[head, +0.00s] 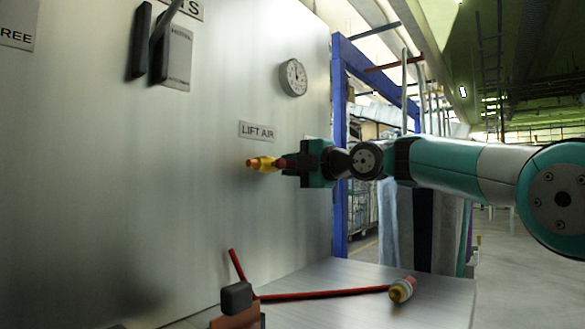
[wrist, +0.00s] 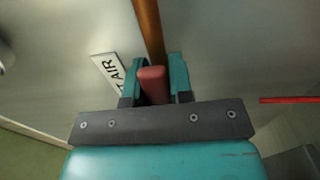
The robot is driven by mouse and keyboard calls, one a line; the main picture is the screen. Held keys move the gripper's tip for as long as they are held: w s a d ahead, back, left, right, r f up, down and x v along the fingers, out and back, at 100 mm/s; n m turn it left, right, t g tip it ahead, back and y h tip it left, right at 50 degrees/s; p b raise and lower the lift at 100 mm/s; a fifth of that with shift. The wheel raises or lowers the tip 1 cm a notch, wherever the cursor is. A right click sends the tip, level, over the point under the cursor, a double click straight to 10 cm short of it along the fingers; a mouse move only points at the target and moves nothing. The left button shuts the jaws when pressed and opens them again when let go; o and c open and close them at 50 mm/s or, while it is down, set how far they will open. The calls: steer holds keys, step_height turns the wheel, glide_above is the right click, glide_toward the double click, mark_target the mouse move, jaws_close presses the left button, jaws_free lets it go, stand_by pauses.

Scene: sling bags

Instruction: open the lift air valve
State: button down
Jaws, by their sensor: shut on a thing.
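The lift air valve (head: 261,163) is a yellow fitting on the upright metal panel, just below the LIFT AIR label (head: 257,131). Its red handle (wrist: 153,85) lies between the two teal fingers of my gripper (wrist: 152,72) in the wrist view. My gripper (head: 287,165) is shut on this handle and reaches in from the right in the head view. A yellow-orange bar (wrist: 148,30) runs on beyond the handle in the wrist view. The fingers and the dark gripper body hide part of the handle in the head view.
A round gauge (head: 293,77) sits above the label. A dark switch box (head: 172,55) is at the upper left. A blue frame (head: 340,150) stands behind my arm.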

steer(key=c, duration=1)
jaws_free()
steer(key=b+v, duration=0.3)
steer(key=v, duration=1.4)
steer(key=shift+s, duration=0.2)
steer(key=shift+d, duration=0.15)
